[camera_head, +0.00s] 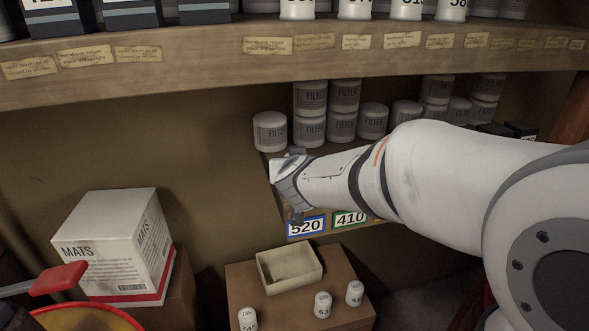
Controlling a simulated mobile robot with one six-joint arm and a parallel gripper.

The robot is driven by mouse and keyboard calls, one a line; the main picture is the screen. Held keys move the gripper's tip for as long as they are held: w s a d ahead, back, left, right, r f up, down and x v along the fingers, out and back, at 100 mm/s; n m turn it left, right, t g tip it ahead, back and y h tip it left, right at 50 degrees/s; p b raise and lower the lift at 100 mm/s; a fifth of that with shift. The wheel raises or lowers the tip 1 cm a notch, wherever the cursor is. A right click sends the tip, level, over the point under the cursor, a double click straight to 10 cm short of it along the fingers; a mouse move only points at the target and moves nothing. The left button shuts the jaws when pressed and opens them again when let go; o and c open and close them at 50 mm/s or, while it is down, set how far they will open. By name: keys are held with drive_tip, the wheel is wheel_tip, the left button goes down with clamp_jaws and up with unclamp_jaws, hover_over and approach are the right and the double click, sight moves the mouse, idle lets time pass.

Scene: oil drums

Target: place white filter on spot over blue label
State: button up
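The blue-framed label (305,226), reading 520, is on the front edge of the lower shelf at its left end. White cylindrical filters stand on that shelf, several of them stacked at the back; one filter (270,132) stands at the far left. My gripper (291,186) is at the end of my white arm, above the blue label and in front of the shelf's left part. Its fingers face away or are hidden, so I cannot see whether it is open or holds anything. My arm hides much of the shelf surface.
A green-framed label (349,217), reading 410, is right of the blue one. Below, a brown box (345,277) carries an open tray (263,268) and three small white numbered cylinders (322,305). A MATS box (117,246) stands left. An upper shelf (215,66) overhangs.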

drive_tip(key=shift+f, duration=0.1)
drive_tip(key=o, duration=1.2)
